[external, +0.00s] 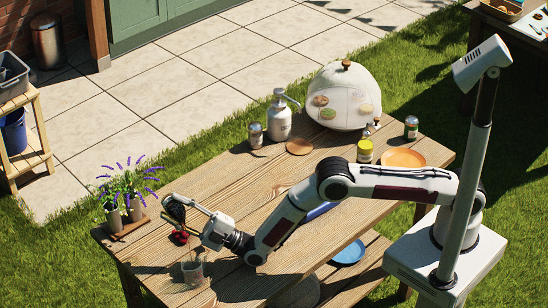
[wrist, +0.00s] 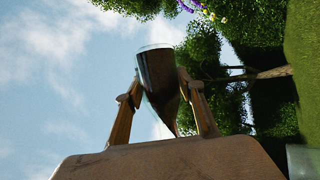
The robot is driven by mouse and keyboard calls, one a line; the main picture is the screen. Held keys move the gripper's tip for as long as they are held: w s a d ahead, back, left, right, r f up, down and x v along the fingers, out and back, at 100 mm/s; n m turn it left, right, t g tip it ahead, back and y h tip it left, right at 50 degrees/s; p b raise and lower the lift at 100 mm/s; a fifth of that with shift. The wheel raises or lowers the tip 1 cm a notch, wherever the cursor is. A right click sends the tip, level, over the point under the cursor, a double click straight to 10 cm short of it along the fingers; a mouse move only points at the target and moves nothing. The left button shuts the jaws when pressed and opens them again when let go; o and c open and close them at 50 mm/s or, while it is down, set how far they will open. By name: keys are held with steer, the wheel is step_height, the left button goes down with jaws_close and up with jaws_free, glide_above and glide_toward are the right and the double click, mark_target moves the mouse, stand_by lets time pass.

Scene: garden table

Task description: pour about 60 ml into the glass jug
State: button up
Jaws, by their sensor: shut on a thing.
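My gripper (external: 190,206) is shut on a glass vessel with dark contents (external: 174,208), held above the left end of the table. In the wrist view the dark-filled vessel (wrist: 162,75) sits between both fingers. The horizon there is turned sideways, and the vessel looks strongly tilted. I cannot make out a stream leaving it. A clear glass container (external: 192,272), which looks like the glass jug, stands on the table near its front left edge. It is nearer the camera than the held vessel and apart from it. Something brownish shows low in it.
Potted lavender (external: 128,195) stands at the left corner. A mesh dome (external: 342,95), a spray bottle (external: 279,116), jars and an orange plate (external: 403,158) stand farther back. The middle of the wooden table (external: 225,178) is mostly clear.

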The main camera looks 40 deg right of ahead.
mark_target(171, 210)
steer(key=shift+w+r+y, duration=0.2)
steer(key=shift+w+y, duration=0.05)
steer(key=shift+y, duration=0.05)
steer(key=shift+w+r+n, duration=0.1)
steer(key=shift+r+n, duration=0.1)
steer(key=shift+n, duration=0.1)
steer(key=shift+r+n+y, duration=0.6)
steer(key=shift+n+y, duration=0.1)
steer(key=shift+n, duration=0.1)
stand_by(0.4)
steer(key=shift+w+r+n+g+y, duration=0.2)
steer(key=shift+n+g+y, duration=0.1)
steer(key=shift+n+g, duration=0.2)
steer(key=shift+a+f+m, duration=0.1)
steer(key=shift+f+m, duration=0.05)
steer(key=shift+m, duration=0.25)
steer(key=f+m+h, duration=0.2)
steer(key=w+f+m+t+h, duration=0.1)
steer(key=m+h, duration=0.1)
steer(key=m, duration=0.1)
steer(key=shift+f, duration=0.4)
steer(key=shift+w+d+f+m+h, duration=0.2)
steer(key=shift+w+f+m+h, duration=0.05)
steer(key=shift+m+h, duration=0.5)
steer(key=shift+s+a+r+m+h, duration=0.1)
steer(key=shift+s+r+m+h, duration=0.15)
steer(key=shift+m+h, duration=0.4)
